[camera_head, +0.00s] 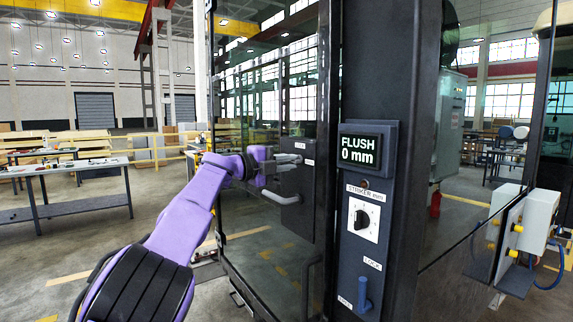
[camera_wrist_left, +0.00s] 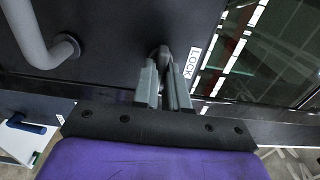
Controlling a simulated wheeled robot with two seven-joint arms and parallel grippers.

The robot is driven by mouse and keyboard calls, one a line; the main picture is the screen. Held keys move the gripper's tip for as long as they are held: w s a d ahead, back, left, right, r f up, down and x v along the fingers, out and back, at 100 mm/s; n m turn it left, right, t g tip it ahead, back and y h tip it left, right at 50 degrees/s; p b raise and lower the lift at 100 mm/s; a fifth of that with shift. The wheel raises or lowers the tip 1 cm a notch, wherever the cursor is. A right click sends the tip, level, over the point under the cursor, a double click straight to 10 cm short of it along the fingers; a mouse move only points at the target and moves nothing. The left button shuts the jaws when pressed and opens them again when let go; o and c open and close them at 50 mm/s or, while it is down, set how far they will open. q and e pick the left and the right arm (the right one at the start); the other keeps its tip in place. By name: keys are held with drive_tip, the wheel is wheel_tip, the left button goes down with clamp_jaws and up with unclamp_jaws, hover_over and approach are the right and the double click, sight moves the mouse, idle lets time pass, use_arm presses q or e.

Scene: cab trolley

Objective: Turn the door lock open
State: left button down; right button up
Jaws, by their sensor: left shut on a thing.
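The cab door (camera_head: 276,110) is a dark-framed glass panel. A dark lock plate (camera_head: 297,207) is mounted on it, with a grey bar handle (camera_head: 277,214) below. My left gripper (camera_head: 279,164) reaches the upper part of this plate. In the left wrist view its two grey fingers (camera_wrist_left: 166,88) are closed around the small dark door lock (camera_wrist_left: 160,52), beside a white LOCK label (camera_wrist_left: 192,62). The fingers hide most of the lock, so its turned angle is unclear. My right gripper is not in view.
A dark post right of the door carries a display (camera_head: 361,149) reading FLUSH 0 mm, a striker dial (camera_head: 362,219) and a blue lever (camera_head: 364,294). A workbench (camera_head: 72,203) stands at left on open floor. The bar handle (camera_wrist_left: 42,38) lies close left of my fingers.

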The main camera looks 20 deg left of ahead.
use_arm(q)
drive_tip(key=c, duration=1.2)
unclamp_jaws()
drive_tip(key=shift+o, duration=0.2)
drive_tip(key=b+v, duration=0.6)
drive_tip(key=v, duration=0.4)
drive_tip(key=shift+a, duration=0.25)
drive_tip(key=shift+s, duration=0.15)
